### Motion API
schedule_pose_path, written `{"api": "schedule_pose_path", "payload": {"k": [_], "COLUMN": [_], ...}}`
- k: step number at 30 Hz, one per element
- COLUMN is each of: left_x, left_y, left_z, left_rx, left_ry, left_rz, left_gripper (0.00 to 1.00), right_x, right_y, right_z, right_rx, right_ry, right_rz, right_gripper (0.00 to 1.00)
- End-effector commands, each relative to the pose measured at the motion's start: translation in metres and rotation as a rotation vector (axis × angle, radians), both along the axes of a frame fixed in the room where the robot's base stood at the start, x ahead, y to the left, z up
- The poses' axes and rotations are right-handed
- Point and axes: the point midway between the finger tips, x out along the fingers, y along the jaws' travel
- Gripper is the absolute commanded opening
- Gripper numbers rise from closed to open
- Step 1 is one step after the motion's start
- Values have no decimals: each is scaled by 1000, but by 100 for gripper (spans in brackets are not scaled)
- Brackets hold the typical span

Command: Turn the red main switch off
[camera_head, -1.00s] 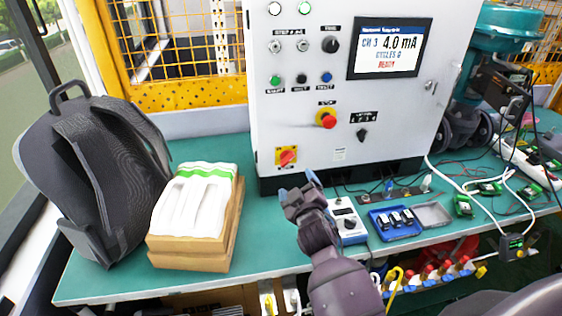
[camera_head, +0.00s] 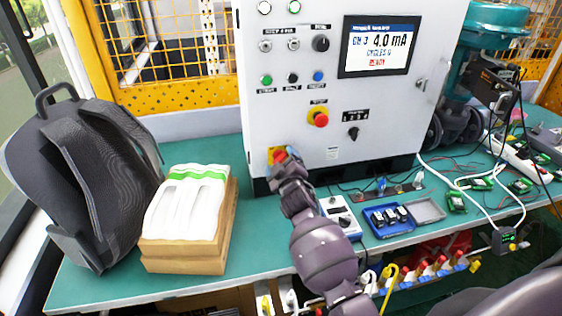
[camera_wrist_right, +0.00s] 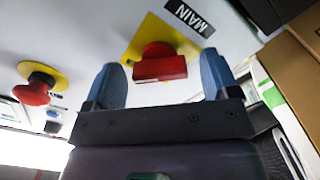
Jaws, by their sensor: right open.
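The red main switch (camera_wrist_right: 160,62) sits on a yellow plate on the white cabinet's front, below the label "MAIN". In the right wrist view its red handle lies between the two blue fingertips of my right gripper (camera_wrist_right: 162,82), with gaps at both sides. The gripper is open. I cannot tell whether the handle is within the depth of the fingers. In the head view my right gripper (camera_head: 283,161) covers part of the switch, and the red knob (camera_head: 278,154) shows just above the fingers. My left gripper is not in view.
A red emergency stop button (camera_head: 320,119) on a yellow base is up and right of the switch. A cardboard box (camera_head: 185,256) with white packs and a dark backpack (camera_head: 85,180) stand left. A small meter (camera_head: 341,215) and a blue tray (camera_head: 388,220) lie right of my arm.

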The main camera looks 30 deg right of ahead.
Motion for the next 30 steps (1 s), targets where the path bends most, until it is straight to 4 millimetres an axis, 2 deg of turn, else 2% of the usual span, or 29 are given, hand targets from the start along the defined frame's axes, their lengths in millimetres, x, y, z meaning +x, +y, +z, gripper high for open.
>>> {"api": "schedule_pose_path", "payload": {"k": [4, 13, 23, 30], "left_x": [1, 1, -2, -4], "left_y": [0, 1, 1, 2], "left_z": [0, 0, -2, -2], "left_rx": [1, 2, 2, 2], "left_ry": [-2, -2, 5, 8], "left_rz": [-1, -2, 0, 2], "left_gripper": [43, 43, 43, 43], "right_x": [7, 8, 8, 8], "right_y": [-2, -2, -2, -2], "right_z": [0, 0, 0, 0], "right_rx": [0, 0, 0, -19], "right_ry": [-1, 0, 0, 6], "right_rz": [1, 0, 0, 1], "right_gripper": [81, 81, 32, 32]}}
